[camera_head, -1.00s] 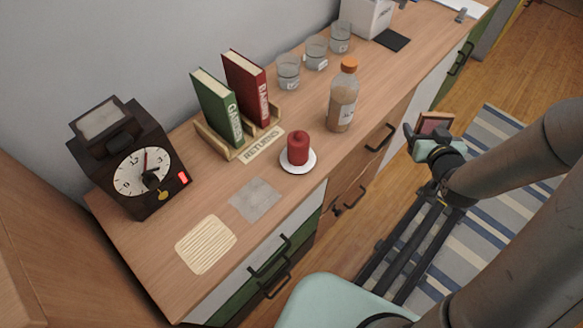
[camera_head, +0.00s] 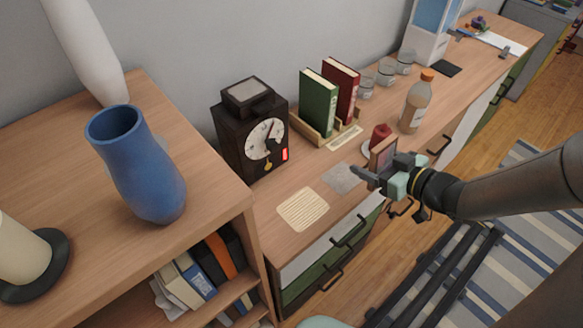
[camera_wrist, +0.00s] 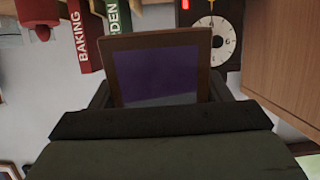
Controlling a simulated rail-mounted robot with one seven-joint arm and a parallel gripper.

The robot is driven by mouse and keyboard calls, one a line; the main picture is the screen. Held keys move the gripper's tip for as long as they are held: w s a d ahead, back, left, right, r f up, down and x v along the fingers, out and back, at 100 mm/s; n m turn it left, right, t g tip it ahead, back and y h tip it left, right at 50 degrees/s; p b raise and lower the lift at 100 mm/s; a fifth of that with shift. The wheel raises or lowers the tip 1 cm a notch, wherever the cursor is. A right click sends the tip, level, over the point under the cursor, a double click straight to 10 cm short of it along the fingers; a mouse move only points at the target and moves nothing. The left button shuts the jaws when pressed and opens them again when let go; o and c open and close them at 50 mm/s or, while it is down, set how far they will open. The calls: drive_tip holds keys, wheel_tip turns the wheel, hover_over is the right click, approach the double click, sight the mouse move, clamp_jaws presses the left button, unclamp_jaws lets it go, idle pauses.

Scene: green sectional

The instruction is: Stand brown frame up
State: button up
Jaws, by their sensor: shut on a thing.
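The brown frame (camera_head: 382,154) is held upright in my gripper (camera_head: 376,176), above the front edge of the sideboard near the red candle. In the wrist view the brown frame (camera_wrist: 158,70) fills the middle, with a dark purple panel inside a brown border. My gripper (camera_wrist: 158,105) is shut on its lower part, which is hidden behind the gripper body. I cannot tell from the head view exactly how far the frame is above the top.
The sideboard top holds a red candle (camera_head: 380,136), a bottle (camera_head: 415,103), books (camera_head: 319,101), a dark clock (camera_head: 250,130), a grey square (camera_head: 342,178) and a cream ribbed mat (camera_head: 303,209). A blue vase (camera_head: 140,170) stands on the shelf unit at left.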

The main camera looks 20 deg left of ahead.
drive_tip(key=a+f, duration=0.2)
drive_tip(key=a, duration=0.2)
drive_tip(key=w+a+f+b, duration=0.1)
drive_tip(key=a+f, duration=0.2)
drive_tip(key=a, duration=0.1)
drive_tip(key=w+a+f, duration=0.1)
drive_tip(key=a+f, duration=0.2)
drive_tip(key=a, duration=0.1)
drive_tip(key=shift+w+a+f, duration=0.15)
drive_tip(key=shift+a+f, duration=0.05)
drive_tip(key=shift+f, duration=0.05)
drive_tip(key=shift+a+f, duration=0.4)
drive_tip(key=shift+f, duration=0.1)
drive_tip(key=shift+w+a+f, duration=0.1)
drive_tip(key=shift+a+f, duration=0.1)
drive_tip(key=shift+f, duration=1.5)
drive_tip(key=shift+f+b, duration=0.2)
drive_tip(key=shift+b, duration=0.2)
drive_tip(key=o, duration=1.1)
